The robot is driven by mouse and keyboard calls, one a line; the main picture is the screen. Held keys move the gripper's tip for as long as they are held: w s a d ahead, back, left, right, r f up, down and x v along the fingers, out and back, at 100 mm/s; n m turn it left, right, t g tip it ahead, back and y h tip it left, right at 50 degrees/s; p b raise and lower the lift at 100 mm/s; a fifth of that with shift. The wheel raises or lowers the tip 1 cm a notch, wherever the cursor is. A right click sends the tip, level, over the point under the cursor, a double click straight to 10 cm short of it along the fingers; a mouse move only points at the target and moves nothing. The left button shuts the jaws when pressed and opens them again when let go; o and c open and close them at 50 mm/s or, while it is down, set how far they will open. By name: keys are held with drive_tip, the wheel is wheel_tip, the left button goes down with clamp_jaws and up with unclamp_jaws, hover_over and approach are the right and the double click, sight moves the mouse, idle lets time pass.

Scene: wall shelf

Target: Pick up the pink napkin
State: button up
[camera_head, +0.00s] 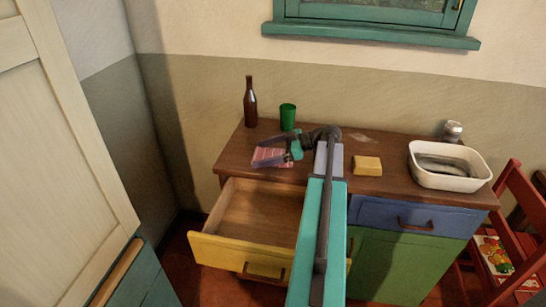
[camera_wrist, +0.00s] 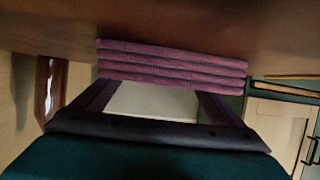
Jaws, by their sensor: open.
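The pink napkin (camera_head: 268,158) lies folded and striped on the brown cabinet top, towards its left end. In the wrist view the napkin (camera_wrist: 172,64) shows as a stack of pinkish-purple folds just beyond the fingertips. My gripper (camera_head: 273,147) is low over the counter at the napkin's right side, with its fingers pointing left. In the wrist view my gripper (camera_wrist: 158,90) has its two dark fingers spread apart, with nothing held between them. My gripper hides part of the napkin in the head view; I cannot tell whether the fingers touch it.
A brown bottle (camera_head: 250,104) and a green cup (camera_head: 288,117) stand behind the napkin. A yellow block (camera_head: 367,165) and a white basin (camera_head: 448,178) are to the right on the counter. The yellow-fronted drawer (camera_head: 240,258) is pulled open below. A red chair (camera_head: 512,225) stands at right.

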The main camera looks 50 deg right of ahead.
sight(264, 154)
drive_tip(key=shift+c, duration=0.2)
idle(0.3)
drive_tip(key=c, duration=1.1)
drive_tip(key=shift+r, duration=0.1)
drive_tip(key=shift+r+b, duration=0.4)
drive_tip(key=shift+r, duration=1.15)
drive_tip(key=s+a+r+b, duration=0.1)
drive_tip(key=s+a, duration=0.3)
drive_tip(key=s, duration=0.3)
drive_tip(key=s+a+b, duration=0.1)
drive_tip(key=s+a, duration=0.2)
drive_tip(key=s, duration=0.4)
drive_tip(key=shift+a+r, duration=0.35)
